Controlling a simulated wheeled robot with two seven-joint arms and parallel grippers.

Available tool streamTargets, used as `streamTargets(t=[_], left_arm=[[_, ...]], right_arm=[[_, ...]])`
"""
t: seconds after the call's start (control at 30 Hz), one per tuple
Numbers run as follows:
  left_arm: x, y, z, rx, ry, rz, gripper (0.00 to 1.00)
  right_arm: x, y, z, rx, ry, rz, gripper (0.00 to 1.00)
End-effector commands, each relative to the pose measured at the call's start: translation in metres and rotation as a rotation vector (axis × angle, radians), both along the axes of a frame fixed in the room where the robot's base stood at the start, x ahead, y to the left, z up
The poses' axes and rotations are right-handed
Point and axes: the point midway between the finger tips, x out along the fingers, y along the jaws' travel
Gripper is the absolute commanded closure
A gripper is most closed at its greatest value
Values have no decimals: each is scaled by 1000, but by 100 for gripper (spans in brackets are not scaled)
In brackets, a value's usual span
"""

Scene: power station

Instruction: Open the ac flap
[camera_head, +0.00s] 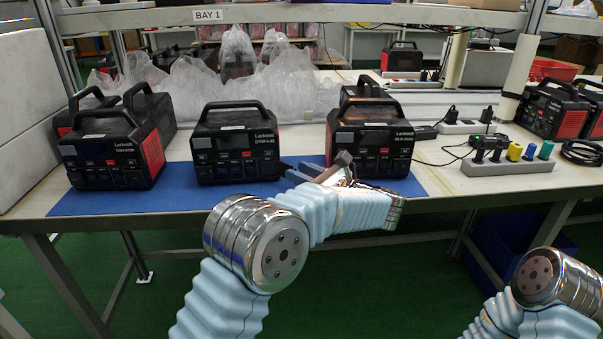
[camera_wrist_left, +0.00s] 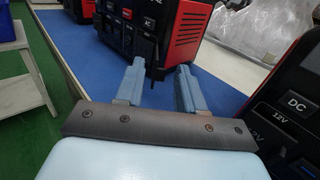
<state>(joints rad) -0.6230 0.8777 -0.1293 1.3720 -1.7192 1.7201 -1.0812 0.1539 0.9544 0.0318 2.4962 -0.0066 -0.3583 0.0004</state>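Three black and red power stations stand in front on a blue mat: the left one (camera_head: 110,150), the middle one (camera_head: 235,143) and the right one (camera_head: 370,140). My left gripper (camera_head: 287,171) is in front of the gap between the middle and right stations, pointing left. In the left wrist view, its two blue fingers (camera_wrist_left: 158,80) are apart with nothing between them. Beyond them is a station with a flap marked AC (camera_wrist_left: 150,22) and a red side. A nearer station at the right edge shows a DC panel (camera_wrist_left: 294,104). My right gripper is out of view.
The blue mat (camera_head: 190,190) has a bare strip in front of the stations. To the right lies a grey power strip (camera_head: 507,168) with coloured plugs, and cables. Plastic-wrapped items (camera_head: 270,75) stand behind.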

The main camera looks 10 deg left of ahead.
Motion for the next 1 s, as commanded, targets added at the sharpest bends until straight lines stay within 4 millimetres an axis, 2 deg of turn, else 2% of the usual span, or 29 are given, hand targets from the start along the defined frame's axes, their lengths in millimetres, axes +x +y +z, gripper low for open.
streamTargets(t=[0.17, 0.4, 0.53, 0.7, 1.0], left_arm=[[-14, -29, -1, 0, -2, -5, 62], [-42, -82, -1, 1, 0, -4, 62], [-54, -103, 0, 0, -1, -3, 62], [-62, -117, 0, 0, -1, -1, 62], [-63, -118, 0, 0, 0, 0, 62]], right_arm=[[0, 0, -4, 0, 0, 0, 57], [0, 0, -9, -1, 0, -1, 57], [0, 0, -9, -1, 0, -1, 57], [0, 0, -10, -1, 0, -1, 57], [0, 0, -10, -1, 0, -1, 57]])
